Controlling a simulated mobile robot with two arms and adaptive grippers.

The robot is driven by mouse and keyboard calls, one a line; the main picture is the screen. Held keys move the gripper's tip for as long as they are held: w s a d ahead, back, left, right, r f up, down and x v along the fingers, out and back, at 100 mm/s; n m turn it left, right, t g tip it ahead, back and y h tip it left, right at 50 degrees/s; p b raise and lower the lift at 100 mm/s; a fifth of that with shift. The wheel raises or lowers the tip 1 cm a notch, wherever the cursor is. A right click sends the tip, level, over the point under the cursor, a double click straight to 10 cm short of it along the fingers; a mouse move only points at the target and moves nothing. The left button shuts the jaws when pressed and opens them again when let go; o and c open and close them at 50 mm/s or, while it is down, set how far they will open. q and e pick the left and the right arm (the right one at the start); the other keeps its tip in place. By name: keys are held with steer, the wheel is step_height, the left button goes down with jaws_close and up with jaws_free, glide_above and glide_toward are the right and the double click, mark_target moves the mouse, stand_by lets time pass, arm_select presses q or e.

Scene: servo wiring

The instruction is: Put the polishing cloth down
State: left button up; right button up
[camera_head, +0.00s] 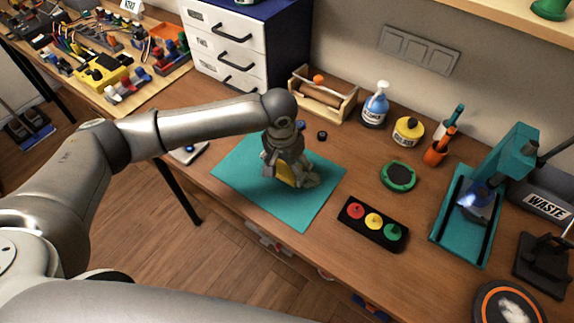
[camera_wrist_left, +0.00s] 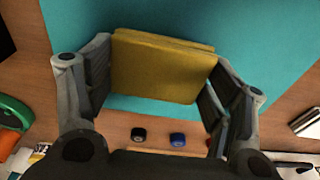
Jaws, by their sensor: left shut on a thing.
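My left gripper (camera_head: 284,178) is over the teal mat (camera_head: 317,205) on the wooden bench. It is shut on a folded yellow polishing cloth (camera_wrist_left: 160,68), which sits between its two fingers in the left wrist view. In the head view only a small yellow part of the cloth (camera_head: 285,174) shows beneath the gripper. The cloth is at or just above the mat; I cannot tell whether it touches. My right gripper is not in view.
A black box with red, yellow and green buttons (camera_head: 373,223) lies right of the mat. Two small caps (camera_wrist_left: 177,140) lie near the mat's edge.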

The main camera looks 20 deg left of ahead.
arm_select(q)
steer(key=shift+f, duration=0.75)
steer(key=shift+f, duration=0.15)
steer(key=o, duration=0.9)
steer(key=shift+c, duration=0.2)
